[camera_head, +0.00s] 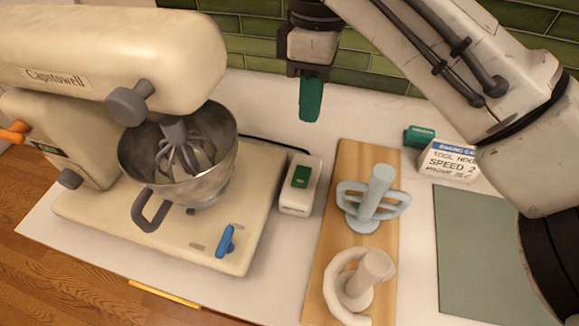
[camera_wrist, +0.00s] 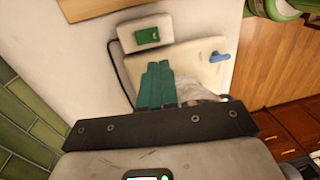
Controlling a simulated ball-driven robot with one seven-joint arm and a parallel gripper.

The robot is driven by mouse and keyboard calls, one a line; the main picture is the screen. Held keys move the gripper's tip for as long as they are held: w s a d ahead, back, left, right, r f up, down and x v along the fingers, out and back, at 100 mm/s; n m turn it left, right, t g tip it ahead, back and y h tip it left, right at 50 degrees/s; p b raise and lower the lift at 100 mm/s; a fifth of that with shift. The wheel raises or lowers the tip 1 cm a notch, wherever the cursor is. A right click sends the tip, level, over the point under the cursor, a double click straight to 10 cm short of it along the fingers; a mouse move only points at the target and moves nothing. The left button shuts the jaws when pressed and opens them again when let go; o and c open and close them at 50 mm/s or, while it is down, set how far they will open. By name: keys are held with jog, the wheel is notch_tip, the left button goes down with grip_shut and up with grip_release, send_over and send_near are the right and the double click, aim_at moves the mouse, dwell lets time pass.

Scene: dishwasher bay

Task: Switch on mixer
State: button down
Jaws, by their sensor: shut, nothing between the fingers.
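The cream stand mixer (camera_head: 120,50) stands at the left with its head level over a metal bowl (camera_head: 200,165). A looped beater (camera_head: 180,150) hangs from the head into the bowl. A blue lever (camera_head: 226,241) sits on the mixer's base, and it also shows in the wrist view (camera_wrist: 220,57). A white box with a green rocker (camera_head: 300,178) lies right of the base, with a dark cord behind; it also shows in the wrist view (camera_wrist: 147,36). My gripper (camera_head: 310,112), with green fingers, is shut and empty, above and behind the white box. Its fingers also show in the wrist view (camera_wrist: 158,68).
A wooden board (camera_head: 355,165) holds a pale blue tool (camera_head: 375,200) and a cream hook (camera_head: 358,280). An orange lever (camera_head: 14,133) is at the mixer's far left. Green tiles (camera_head: 370,65) close the back.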

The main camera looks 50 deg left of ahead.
aim_at(299, 181)
jog(key=shift+w+a+f+b, duration=0.15)
jog(key=shift+a+f+b, duration=0.25)
jog(key=shift+a+f, duration=0.3)
jog(key=shift+f, duration=0.1)
jog(key=f, duration=0.4)
jog(key=s+f, duration=0.1)
jog(key=f, duration=0.4)
jog(key=d+f+p, duration=0.1)
jog(key=f, duration=0.4)
jog(key=shift+s, duration=0.2)
jog(key=shift+s+d+f, duration=0.1)
jog(key=shift+d+f, duration=0.05)
jog(key=shift+w+a+r+p, duration=0.35)
jog(key=shift+w+a, duration=0.1)
jog(key=shift+w, duration=0.2)
